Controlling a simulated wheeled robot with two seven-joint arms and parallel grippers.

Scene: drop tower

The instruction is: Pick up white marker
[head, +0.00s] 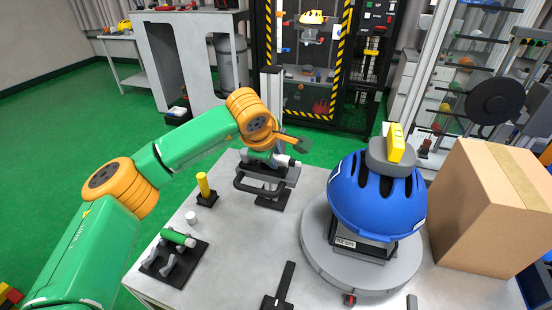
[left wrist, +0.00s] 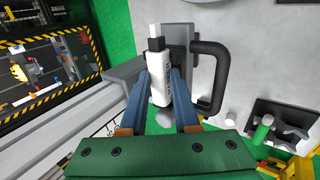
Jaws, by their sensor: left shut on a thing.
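The white marker (left wrist: 160,85), with a black band and a narrow white tip, lies between the two blue fingers of my left gripper (left wrist: 165,92) in the left wrist view. The fingers are shut on its body. In the head view my left gripper (head: 272,157) is over the far edge of the table, above a grey stand with a dark loop handle (head: 258,188). The white marker's end (head: 285,160) shows at the gripper's right, and the rest is hidden by the gripper. My right gripper is not in view.
A yellow marker (head: 203,185) stands upright in a black base. A green marker (head: 178,237) lies on a black rack, near a small white cylinder (head: 191,217). A blue helmet (head: 375,205) on a round grey base and a cardboard box (head: 480,210) fill the right side.

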